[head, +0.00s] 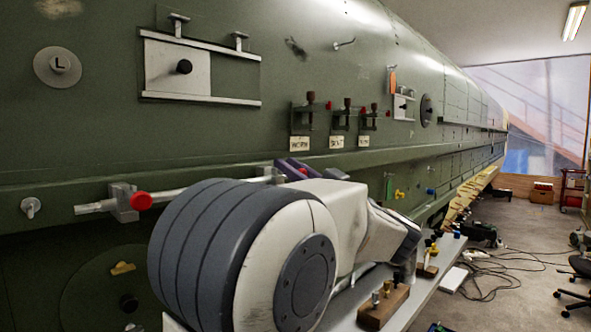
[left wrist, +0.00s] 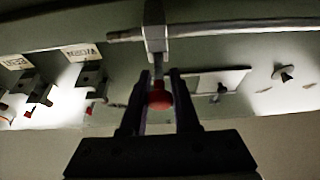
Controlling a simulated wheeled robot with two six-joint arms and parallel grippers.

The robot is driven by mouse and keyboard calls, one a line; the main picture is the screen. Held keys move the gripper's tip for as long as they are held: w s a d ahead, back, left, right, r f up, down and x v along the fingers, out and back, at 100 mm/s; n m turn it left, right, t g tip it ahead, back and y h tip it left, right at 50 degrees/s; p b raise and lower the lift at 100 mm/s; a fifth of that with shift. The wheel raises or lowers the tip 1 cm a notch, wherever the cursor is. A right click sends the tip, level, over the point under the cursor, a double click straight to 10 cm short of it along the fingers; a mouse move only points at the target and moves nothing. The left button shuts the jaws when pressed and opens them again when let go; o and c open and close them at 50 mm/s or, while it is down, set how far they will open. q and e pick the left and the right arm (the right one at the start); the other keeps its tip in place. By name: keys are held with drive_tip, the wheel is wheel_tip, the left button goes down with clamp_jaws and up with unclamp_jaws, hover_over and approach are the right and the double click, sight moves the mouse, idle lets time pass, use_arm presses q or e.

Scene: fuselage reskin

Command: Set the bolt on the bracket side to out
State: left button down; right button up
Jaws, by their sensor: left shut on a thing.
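A grey rod (head: 168,195) runs along the green wall below the ledge. Its left grey block (head: 122,203) carries a red knob (head: 141,201). My left gripper (head: 294,169) is at the rod's right-hand block, mostly behind my arm in the head view. In the left wrist view a grey block (left wrist: 155,32) sits on the rod (left wrist: 235,27), with a red knob (left wrist: 160,97) on a short stem. My left gripper (left wrist: 161,98) is shut on this knob. The bolt's exact position is hard to tell. My right gripper is not in view.
Several small brackets with labels (head: 299,143) hang on the wall above right. A white sliding panel (head: 176,67) is at upper left. A bench (head: 423,292) with a wooden block (head: 383,306) stands at lower right. Cables (head: 500,280) lie on the floor beyond.

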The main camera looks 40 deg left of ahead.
use_arm(q)
drive_tip(key=c, duration=1.1)
unclamp_jaws()
drive_tip(key=shift+w+d, duration=0.1)
drive_tip(key=o, duration=0.4)
drive_tip(key=shift+d, duration=0.15)
drive_tip(key=shift+b+v, duration=1.75)
drive_tip(key=shift+v, duration=3.4)
drive_tip(key=shift+f, duration=0.1)
